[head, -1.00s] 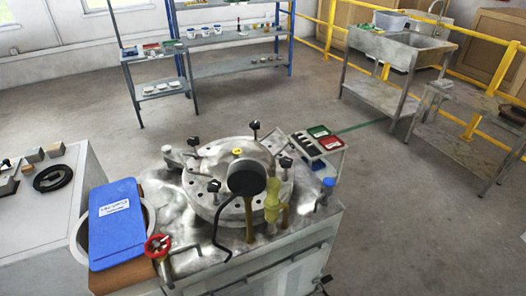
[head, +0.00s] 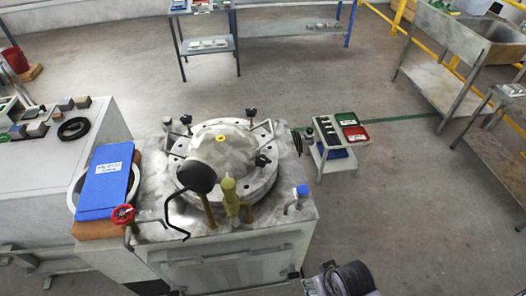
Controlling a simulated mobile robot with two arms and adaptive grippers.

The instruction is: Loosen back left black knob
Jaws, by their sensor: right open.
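The round metal lid (head: 222,150) sits on the machine, with black knobs around its rim. The back left black knob (head: 186,120) stands at the lid's far left edge. Another black knob (head: 251,112) is at the back right, and one (head: 262,160) is at the front right. The front left knob cannot be made out near the black round gauge (head: 196,173). My right gripper (head: 346,281) is open at the bottom edge, right of the machine and well apart from the knobs; its fingers are partly cut off. My left gripper is out of view.
A blue binder (head: 105,180) and a red valve wheel (head: 123,213) are at the machine's left. Olive fittings (head: 229,190) and a blue-capped valve (head: 302,191) rise at its front. A small cart with trays (head: 340,135) stands at the right. Floor between cart and sink is clear.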

